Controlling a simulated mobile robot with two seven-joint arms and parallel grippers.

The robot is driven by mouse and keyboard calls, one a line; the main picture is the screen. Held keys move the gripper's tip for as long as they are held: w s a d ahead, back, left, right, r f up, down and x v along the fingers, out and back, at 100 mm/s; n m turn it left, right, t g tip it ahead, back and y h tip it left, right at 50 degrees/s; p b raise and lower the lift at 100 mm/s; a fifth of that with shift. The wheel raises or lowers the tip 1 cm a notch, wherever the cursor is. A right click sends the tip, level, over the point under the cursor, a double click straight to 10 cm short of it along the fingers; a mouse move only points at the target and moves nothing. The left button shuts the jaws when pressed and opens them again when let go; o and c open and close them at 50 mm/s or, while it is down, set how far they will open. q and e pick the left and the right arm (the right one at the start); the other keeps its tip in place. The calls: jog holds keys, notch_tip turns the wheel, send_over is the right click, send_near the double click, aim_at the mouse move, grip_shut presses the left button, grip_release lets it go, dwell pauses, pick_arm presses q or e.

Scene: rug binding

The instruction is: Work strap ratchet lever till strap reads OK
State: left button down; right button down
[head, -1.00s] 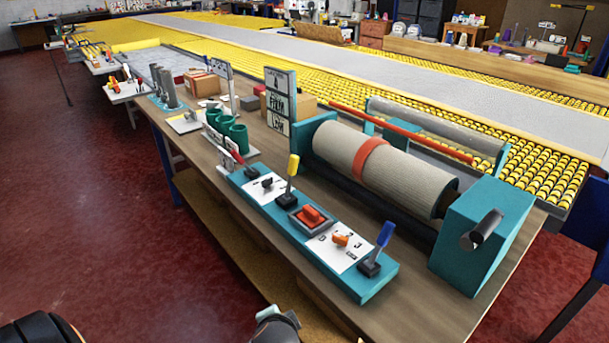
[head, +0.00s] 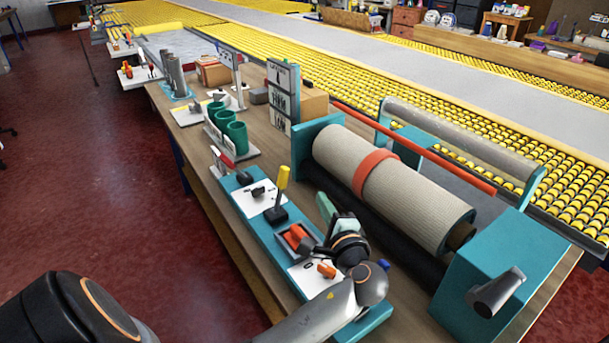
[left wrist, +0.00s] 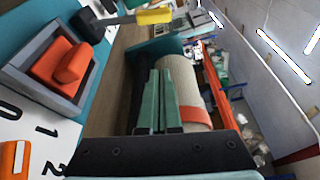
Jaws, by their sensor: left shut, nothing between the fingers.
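A ribbed beige roll (head: 400,190) lies in a teal cradle with an orange-red strap (head: 372,172) around its middle; the strap also shows in the left wrist view (left wrist: 196,115). A teal control panel (head: 262,232) in front carries a yellow-handled lever (head: 282,182), a red rocker (head: 296,238), an orange knob (head: 326,270) and a blue-handled lever (head: 384,265), mostly hidden by my arm. I cannot tell which is the ratchet lever. My left gripper (head: 324,202) is shut and empty, between panel and roll, apart from the yellow lever. My right gripper is out of view.
A sign board (head: 282,95) stands behind the panel's far end; its text is too small to read surely. Green cups (head: 236,137) and a cardboard box (head: 212,72) stand further along the bench. A red bar (head: 430,155) runs behind the roll. A crank stub (head: 497,292) sticks out at right.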

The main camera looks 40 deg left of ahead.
aim_at(283, 177)
pick_arm(q)
jog(key=w+a+p, duration=0.1)
jog(key=a, duration=0.8)
jog(key=shift+w+a, duration=0.15)
jog(key=shift+w, duration=0.2)
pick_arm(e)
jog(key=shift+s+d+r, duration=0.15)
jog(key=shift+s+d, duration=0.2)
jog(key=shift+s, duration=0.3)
pick_arm(q)
jog(key=shift+r, duration=0.1)
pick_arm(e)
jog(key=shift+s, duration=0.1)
